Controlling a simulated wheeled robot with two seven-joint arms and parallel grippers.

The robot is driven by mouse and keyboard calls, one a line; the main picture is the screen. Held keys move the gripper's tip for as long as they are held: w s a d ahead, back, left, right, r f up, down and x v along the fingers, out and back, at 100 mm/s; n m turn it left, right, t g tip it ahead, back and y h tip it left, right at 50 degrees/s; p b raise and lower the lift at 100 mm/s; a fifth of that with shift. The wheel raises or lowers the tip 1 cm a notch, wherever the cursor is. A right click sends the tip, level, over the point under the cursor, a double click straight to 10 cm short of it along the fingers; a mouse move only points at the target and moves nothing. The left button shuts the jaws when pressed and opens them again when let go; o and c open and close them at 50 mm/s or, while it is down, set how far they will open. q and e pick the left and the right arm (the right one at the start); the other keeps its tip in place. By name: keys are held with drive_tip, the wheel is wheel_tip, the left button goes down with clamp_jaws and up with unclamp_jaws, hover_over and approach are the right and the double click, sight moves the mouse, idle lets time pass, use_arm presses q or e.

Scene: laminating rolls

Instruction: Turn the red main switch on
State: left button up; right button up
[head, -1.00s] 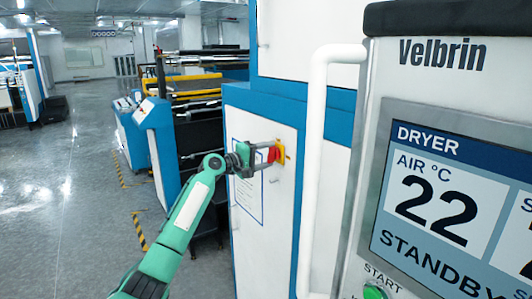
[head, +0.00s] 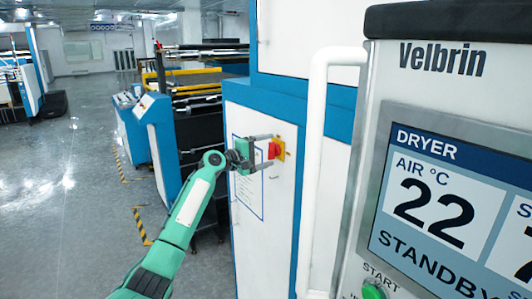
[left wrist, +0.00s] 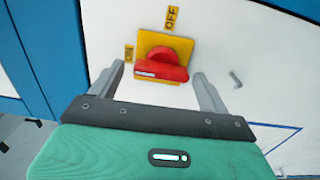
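The red main switch (head: 274,150) sits on a yellow plate (head: 281,154) on the white cabinet door. In the left wrist view its red handle (left wrist: 162,66) lies crosswise, with a white mark at its left end, on the side of the ON label (left wrist: 129,53). The OFF label (left wrist: 172,17) is above the plate. My left gripper (head: 267,151) is open in front of the switch. In the left wrist view its fingers (left wrist: 160,73) stand apart on either side of the handle, with gaps visible. My right gripper is out of view.
A white vertical handle bar (head: 321,170) and the dryer panel (head: 455,200), reading STANDBY, stand close on the right. A blue-outlined sheet (head: 247,190) is on the door, behind my gripper. Open floor (head: 70,200) lies left.

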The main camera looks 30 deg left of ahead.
use_arm(q)
drive_tip(key=b+v, duration=0.6)
drive_tip(key=v, duration=0.8)
drive_tip(key=shift+w+f, duration=0.15)
